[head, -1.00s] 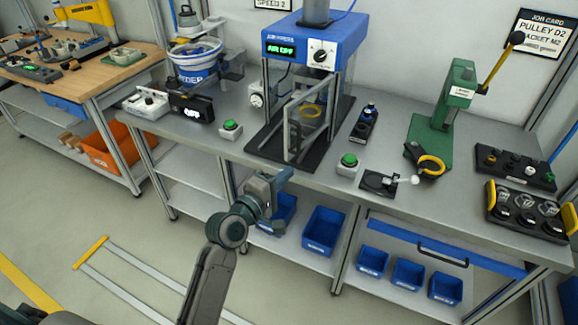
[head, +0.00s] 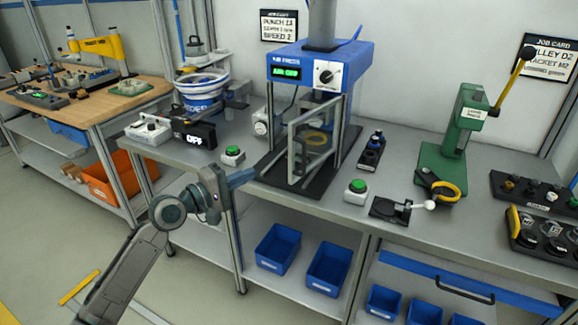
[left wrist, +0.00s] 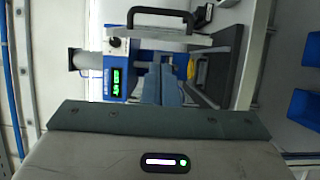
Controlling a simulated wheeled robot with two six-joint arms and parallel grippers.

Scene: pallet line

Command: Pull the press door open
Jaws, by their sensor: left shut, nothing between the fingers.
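The press (head: 320,58) has a blue head with a green display and a knob, on a dark base. In the left wrist view the press head (left wrist: 117,65) lies sideways, and a black bar handle (left wrist: 170,12) shows at the top. My left gripper (head: 246,177) is shut and empty, apart from the door, in front and left of the press base. Its fingers (left wrist: 162,85) point towards the press. My right gripper is out of view.
Green-button boxes (head: 232,155) (head: 357,191) stand left and right of the press. A blue-white feeder bowl (head: 200,88) is at the left, a green hand press (head: 445,165) at the right. Blue bins (head: 277,247) sit on the shelf below.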

